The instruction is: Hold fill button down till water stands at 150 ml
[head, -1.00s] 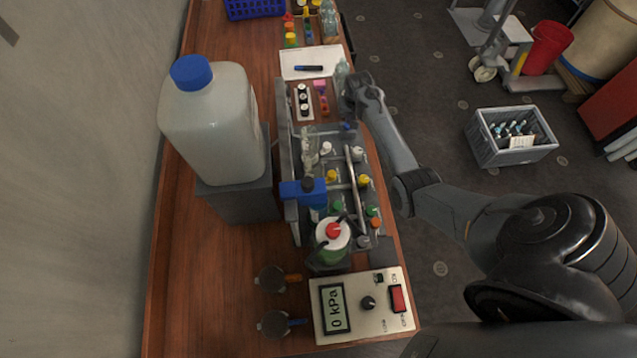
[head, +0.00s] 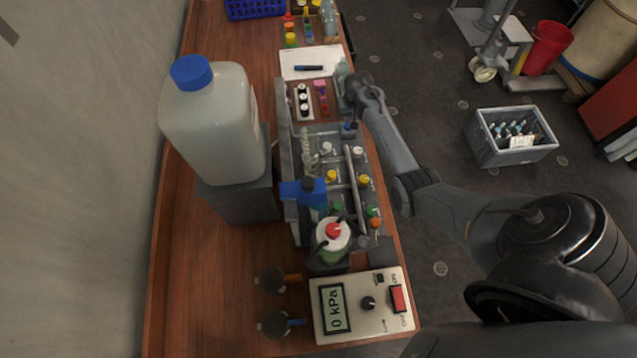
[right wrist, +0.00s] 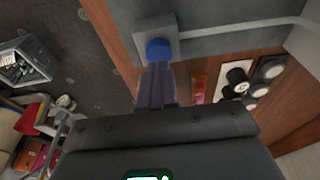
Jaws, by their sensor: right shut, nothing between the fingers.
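The round blue button (right wrist: 158,49) sits on a grey square housing in the right wrist view. A small blue spot, likely the same button, shows in the head view (head: 350,125) at the far right of the grey rack. My right gripper (right wrist: 157,66) is shut and empty, its fingertips at the button's edge; I cannot tell whether they press it. In the head view the right gripper (head: 354,116) is over the rack's far right corner. A clear glass column (head: 307,150) stands in the rack; no water level is readable. My left gripper is out of view.
A large white jug (head: 215,125) with a blue cap stands on a grey block at the left. A control box (head: 360,305) showing 0 kPa is at the near end. A grey crate (head: 510,150) is on the floor at the right.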

